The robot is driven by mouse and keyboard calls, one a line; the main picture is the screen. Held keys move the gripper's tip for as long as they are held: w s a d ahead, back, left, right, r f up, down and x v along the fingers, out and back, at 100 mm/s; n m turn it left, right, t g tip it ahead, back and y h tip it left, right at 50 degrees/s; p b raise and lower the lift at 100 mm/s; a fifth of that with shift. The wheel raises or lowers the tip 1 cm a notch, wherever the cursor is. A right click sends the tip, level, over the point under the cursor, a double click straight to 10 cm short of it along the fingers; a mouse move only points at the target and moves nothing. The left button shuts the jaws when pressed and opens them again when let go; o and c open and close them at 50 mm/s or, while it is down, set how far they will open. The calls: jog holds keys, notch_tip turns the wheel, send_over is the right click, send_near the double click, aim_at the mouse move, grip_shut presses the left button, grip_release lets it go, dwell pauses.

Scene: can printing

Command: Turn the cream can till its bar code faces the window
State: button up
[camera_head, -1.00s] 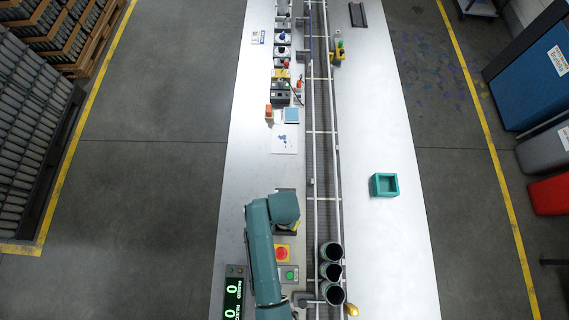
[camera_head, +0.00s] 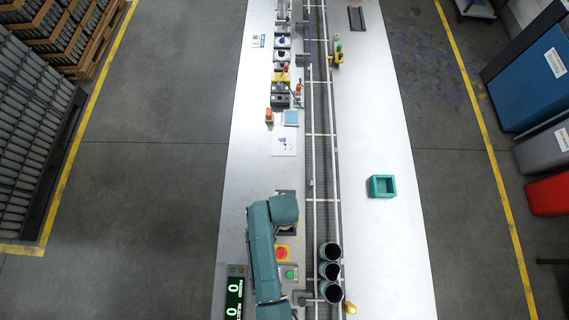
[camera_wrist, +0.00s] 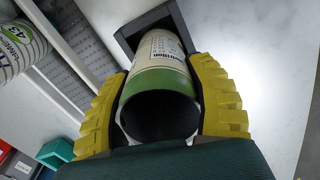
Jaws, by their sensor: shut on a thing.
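In the wrist view, my gripper (camera_wrist: 161,70) has its yellow ribbed fingers closed on both sides of the cream can (camera_wrist: 162,45). The can has a green band round its near, open end and a dark inside. Part of its printed text faces up in the picture; no bar code shows on the visible side. Its far end reaches into a dark grey square frame (camera_wrist: 123,36); whether this is the window I cannot tell. In the head view my gripper and the held can are hidden.
Several dark-mouthed cans, one of them here (camera_head: 331,251), stand in a row on the conveyor (camera_head: 323,150). A printed can (camera_wrist: 17,48) shows at left in the wrist view. A teal box (camera_head: 382,186) sits on the white table (camera_head: 385,250), with clear room around it.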

jog(key=shift+n+p, duration=0.3)
jog(key=shift+n, duration=0.8)
jog(key=o, duration=1.2)
notch_tip(320, 180, up, 12)
